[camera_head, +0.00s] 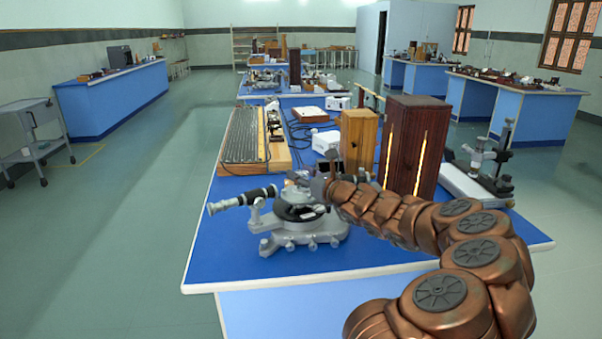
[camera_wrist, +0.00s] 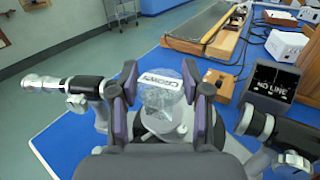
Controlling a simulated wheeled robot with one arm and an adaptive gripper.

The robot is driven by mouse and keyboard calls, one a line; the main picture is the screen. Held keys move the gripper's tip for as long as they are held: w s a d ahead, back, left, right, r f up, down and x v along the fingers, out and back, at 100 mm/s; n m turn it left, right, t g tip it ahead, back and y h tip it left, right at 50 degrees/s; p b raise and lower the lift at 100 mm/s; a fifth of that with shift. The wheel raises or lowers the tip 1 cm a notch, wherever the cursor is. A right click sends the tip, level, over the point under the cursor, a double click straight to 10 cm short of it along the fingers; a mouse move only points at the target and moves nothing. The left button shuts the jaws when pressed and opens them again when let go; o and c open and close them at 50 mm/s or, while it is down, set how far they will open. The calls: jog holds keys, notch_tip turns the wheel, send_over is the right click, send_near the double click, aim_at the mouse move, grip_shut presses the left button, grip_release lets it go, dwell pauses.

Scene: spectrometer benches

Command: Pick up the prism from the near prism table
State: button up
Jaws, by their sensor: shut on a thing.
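In the wrist view, my gripper (camera_wrist: 160,84) has its two purple-padded fingers on either side of the clear prism (camera_wrist: 163,92), which has a white label reading "CROWN". The gripper is shut on it. A round pale prism table (camera_wrist: 168,122) shows below, between the fingers; I cannot tell whether the prism still touches it. In the head view, my gripper (camera_head: 308,184) is over the near spectrometer (camera_head: 300,240) at the front of the blue bench, and the prism is too small and hidden to make out.
The spectrometer's black tube (camera_head: 243,199) points left, and a second tube (camera_wrist: 297,138) lies right of my fingers. A "NO LINE" screen (camera_wrist: 271,82) stands behind. A wooden box (camera_head: 358,140) and dark cabinet (camera_head: 413,146) stand close right. The bench's front left is clear.

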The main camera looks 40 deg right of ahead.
jog(key=s+a+b, duration=0.1)
jog(key=s+a, duration=0.6)
jog(key=s, duration=0.1)
jog(key=shift+r, duration=0.45)
